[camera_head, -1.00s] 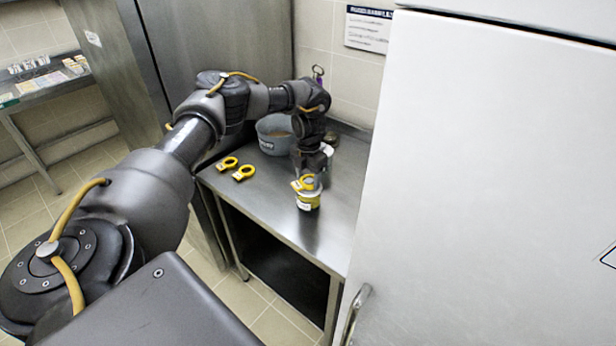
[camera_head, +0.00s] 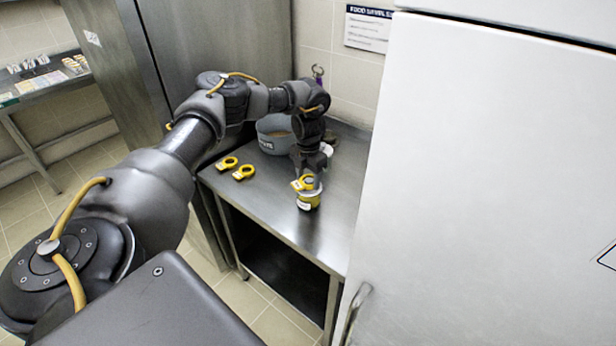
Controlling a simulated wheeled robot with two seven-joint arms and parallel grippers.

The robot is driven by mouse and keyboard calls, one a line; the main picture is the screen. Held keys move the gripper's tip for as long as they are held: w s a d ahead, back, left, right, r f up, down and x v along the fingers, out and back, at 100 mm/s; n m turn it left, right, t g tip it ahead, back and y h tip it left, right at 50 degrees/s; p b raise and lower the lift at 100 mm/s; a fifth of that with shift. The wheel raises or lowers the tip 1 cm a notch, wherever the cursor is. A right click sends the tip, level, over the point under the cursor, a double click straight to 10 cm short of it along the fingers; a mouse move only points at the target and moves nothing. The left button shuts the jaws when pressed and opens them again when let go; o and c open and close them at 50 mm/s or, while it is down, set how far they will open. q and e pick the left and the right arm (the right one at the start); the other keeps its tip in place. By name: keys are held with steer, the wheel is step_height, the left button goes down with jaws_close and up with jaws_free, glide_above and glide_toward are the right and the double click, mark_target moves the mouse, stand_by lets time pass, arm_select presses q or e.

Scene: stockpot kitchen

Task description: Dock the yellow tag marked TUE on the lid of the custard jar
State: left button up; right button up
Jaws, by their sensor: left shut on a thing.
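The custard jar (camera_head: 308,201), a small jar with a yellow body and a pale label, stands on the steel table. My left gripper (camera_head: 306,178) points down right above the jar. It is shut on a yellow ring-shaped tag (camera_head: 299,185), which is at the jar's lid. I cannot tell whether the tag touches the lid, and the lettering is too small to read. The gripper and tag hide most of the lid. My right gripper is not in view.
Two more yellow tags (camera_head: 243,173) (camera_head: 228,163) lie on the table to the left. A grey tub (camera_head: 274,134) stands behind, near the wall. The white door (camera_head: 490,180) closes off the right side. The table front (camera_head: 312,232) is clear.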

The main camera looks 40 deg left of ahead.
arm_select(q)
steer(key=shift+f+b, duration=0.3)
steer(key=shift+f, duration=0.3)
steer(key=o, duration=0.7)
steer(key=shift+r, duration=0.1)
step_height(320, 180, up, 11)
steer(key=p, duration=0.9)
steer(key=shift+s, duration=0.1)
